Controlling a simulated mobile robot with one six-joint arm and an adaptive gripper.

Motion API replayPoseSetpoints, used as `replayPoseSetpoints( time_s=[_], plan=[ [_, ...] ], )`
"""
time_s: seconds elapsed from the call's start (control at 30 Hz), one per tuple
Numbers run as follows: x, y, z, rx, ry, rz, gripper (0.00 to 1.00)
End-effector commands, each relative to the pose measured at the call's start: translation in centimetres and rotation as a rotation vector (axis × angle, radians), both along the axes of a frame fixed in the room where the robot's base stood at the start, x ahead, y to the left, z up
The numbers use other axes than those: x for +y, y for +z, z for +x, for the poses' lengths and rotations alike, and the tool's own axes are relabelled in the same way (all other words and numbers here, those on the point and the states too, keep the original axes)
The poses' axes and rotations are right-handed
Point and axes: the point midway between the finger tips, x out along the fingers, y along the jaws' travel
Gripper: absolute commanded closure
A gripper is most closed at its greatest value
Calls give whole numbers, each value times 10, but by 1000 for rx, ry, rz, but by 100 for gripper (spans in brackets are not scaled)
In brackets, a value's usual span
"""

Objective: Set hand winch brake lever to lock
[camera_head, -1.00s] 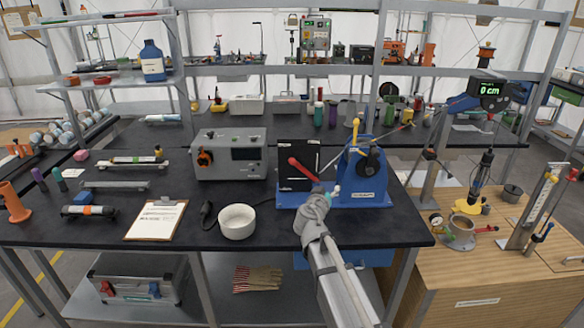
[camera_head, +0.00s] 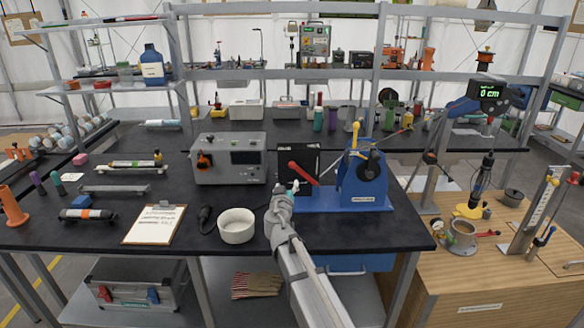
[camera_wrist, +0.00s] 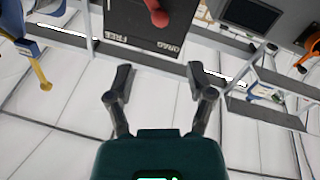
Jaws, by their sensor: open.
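In the wrist view the red lever (camera_wrist: 157,12) shows at the top edge, over the black panel (camera_wrist: 128,28), where the words DRAG and FREE appear upside down. My gripper (camera_head: 290,188) is just in front of and below the lever's knob end, apart from it as far as I can tell. In the wrist view its fingers (camera_wrist: 160,82) are open and empty.
A grey instrument box (camera_head: 229,158) stands left of the winch. A white bowl (camera_head: 237,226) and a clipboard (camera_head: 155,224) lie to the left of my arm. A wooden bench (camera_head: 490,270) stands at the right.

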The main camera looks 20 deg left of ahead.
Motion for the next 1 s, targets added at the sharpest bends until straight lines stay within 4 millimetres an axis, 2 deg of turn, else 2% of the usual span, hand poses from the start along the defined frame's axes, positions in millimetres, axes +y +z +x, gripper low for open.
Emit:
replayPoseSetpoints(
  time_s=[0.27,0.8,1.0],
  plan=[
    [11,0,30,1,-1,0,31],
    [35,0,106,1,-1,0,31],
    [40,0,121,0,0,0,31]
  ],
)
